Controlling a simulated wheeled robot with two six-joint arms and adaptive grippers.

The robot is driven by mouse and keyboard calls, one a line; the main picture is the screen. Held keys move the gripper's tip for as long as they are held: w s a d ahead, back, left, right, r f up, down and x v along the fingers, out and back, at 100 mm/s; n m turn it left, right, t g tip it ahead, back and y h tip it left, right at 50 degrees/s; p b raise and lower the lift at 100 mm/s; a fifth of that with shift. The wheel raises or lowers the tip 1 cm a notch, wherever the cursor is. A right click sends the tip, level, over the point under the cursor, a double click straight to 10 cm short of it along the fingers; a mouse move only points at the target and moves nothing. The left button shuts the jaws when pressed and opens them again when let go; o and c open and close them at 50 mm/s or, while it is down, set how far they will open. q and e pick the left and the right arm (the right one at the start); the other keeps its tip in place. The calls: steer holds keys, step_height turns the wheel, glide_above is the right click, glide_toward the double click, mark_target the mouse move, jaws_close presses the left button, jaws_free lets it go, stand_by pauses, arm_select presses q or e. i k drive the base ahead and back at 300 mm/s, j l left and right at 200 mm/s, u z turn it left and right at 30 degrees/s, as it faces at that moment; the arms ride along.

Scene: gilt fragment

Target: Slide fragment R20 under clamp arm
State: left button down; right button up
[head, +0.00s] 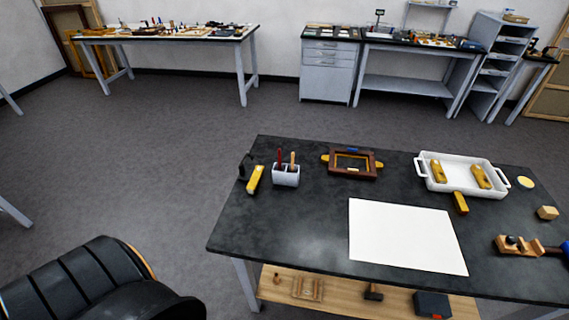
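Several gilt yellow fragments show in the head view, and no label is readable, so I cannot tell which is R20. One gilt piece (255,180) lies at the table's left end. Two more, a left piece (438,173) and a right piece (480,177), lie in a white tray. Another gilt piece (460,203) lies at the tray's front edge. A dark brown frame (330,164) with gold pieces at its sides stands at the back middle. A wooden clamp-like tool (512,247) lies at the right; I cannot tell which thing bears the clamp arm. Neither gripper is in view.
The dark worktable (300,225) holds a white sheet (405,236), a tool cup (286,177), the white tray (460,160) and a small wooden block (547,213). The table's left front is clear. Benches stand behind.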

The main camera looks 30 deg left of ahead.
mark_target(251, 187)
steer(key=j+z, duration=0.15)
steer(key=j, duration=0.25)
steer(key=j+z, duration=0.15)
steer(key=j, duration=0.25)
steer(key=k+j+z, duration=0.15)
steer(key=j, duration=0.25)
steer(key=j+z, duration=0.15)
steer(key=j, duration=0.25)
steer(key=k+j+z, duration=0.15)
steer(key=j, duration=0.2)
steer(key=k+j+z, duration=0.15)
steer(key=j, duration=0.2)
steer(key=k+j, duration=0.1)
steer(key=j, duration=0.25)
steer(key=k+j, duration=0.15)
steer(key=j, duration=0.2)
steer(key=i+l, duration=0.35)
steer(key=l, duration=0.15)
